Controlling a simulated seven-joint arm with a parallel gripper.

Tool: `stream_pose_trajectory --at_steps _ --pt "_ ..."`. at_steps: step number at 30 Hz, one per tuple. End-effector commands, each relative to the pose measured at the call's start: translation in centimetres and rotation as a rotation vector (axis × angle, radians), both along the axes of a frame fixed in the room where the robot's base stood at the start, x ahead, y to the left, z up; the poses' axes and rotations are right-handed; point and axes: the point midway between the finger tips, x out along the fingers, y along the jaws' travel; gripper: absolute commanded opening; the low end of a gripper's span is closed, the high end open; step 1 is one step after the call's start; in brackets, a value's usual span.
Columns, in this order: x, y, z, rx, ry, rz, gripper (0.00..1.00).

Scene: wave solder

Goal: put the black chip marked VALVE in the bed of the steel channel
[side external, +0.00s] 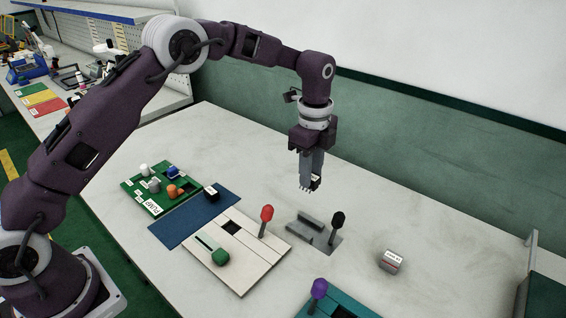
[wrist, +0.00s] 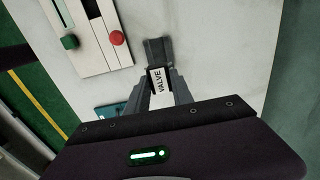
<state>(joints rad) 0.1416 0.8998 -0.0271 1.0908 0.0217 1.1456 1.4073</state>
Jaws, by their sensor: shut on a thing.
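The black chip with a white VALVE label (wrist: 160,82) is held between the two fingers of my gripper (wrist: 162,92). In the side view my gripper (side external: 310,184) points down above the table, with the chip (side external: 316,182) between its fingertips. The grey steel channel (side external: 312,228) lies on the table below the gripper, with the chip apart from it. In the wrist view the channel (wrist: 156,48) shows just beyond the chip and is partly hidden by the chip and fingers.
A black knob (side external: 338,218) stands at the channel's right. A white panel (side external: 238,268) with red (side external: 267,212) and green knobs (side external: 221,256) lies left. A blue mat (side external: 180,226) bears another black chip (side external: 211,191). A labelled block (side external: 391,262) sits right; a purple knob (side external: 319,289) is in front.

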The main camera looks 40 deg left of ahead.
Motion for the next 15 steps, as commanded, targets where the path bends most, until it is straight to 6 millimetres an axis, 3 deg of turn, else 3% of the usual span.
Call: stream_pose_trajectory --at_steps 1,9,15 --pt "-0.2 0.4 -1.3 0.004 0.009 0.004 0.0" --pt "-0.1 0.5 -6.0 0.003 0.008 0.003 0.0" --pt "-0.1 0.5 -6.7 0.003 0.005 0.004 0.0"
